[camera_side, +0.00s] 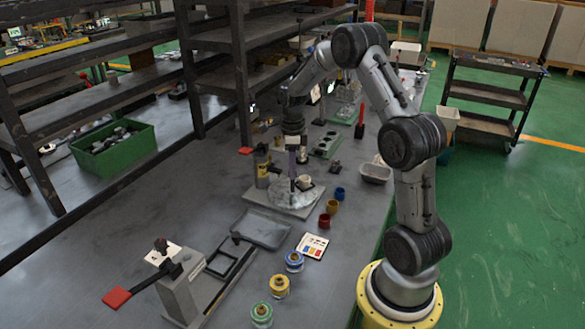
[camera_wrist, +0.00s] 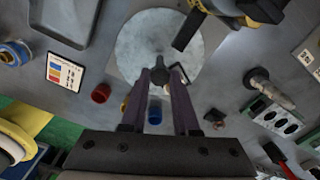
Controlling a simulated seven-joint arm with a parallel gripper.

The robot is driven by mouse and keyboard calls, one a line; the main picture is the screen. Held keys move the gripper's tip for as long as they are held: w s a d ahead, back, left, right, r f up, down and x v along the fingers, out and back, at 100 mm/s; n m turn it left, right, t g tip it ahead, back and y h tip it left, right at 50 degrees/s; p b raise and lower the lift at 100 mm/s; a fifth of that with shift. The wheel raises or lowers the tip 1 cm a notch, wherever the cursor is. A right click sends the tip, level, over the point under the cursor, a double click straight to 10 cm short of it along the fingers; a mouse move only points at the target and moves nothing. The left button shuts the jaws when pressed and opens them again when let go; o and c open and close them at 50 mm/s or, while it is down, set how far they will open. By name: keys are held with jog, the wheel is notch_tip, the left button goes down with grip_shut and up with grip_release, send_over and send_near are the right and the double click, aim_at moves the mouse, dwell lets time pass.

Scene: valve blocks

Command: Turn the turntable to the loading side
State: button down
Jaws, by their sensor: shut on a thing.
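The turntable (camera_side: 283,198) is a round pale grey disc on a square base plate, in the middle of the bench in the side view. It fills the upper middle of the wrist view (camera_wrist: 142,42). My gripper (camera_side: 293,178) points straight down over the disc. In the wrist view, my gripper (camera_wrist: 161,76) has its two fingers on either side of a dark upright post (camera_wrist: 158,62) on the disc, shut on it. A small pale block (camera_side: 306,182) stands on the disc beside the fingers; the fingers partly hide it in the wrist view.
A yellow and black device (camera_side: 262,168) stands at the disc's far left edge. Blue (camera_side: 339,193), yellow (camera_side: 332,206) and red (camera_side: 324,221) cups stand to the right. A grey tray (camera_side: 262,230), a colour card (camera_side: 312,246) and a red-handled lever press (camera_side: 180,285) are nearer.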

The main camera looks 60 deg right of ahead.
jog(key=shift+d+r+m, duration=0.1)
jog(key=shift+r+m, duration=0.05)
jog(key=shift+m, duration=0.15)
dwell(0.4)
jog(key=c, duration=0.7)
grip_release()
jog(key=shift+o, duration=0.2)
notch_tip(320, 180, up, 14)
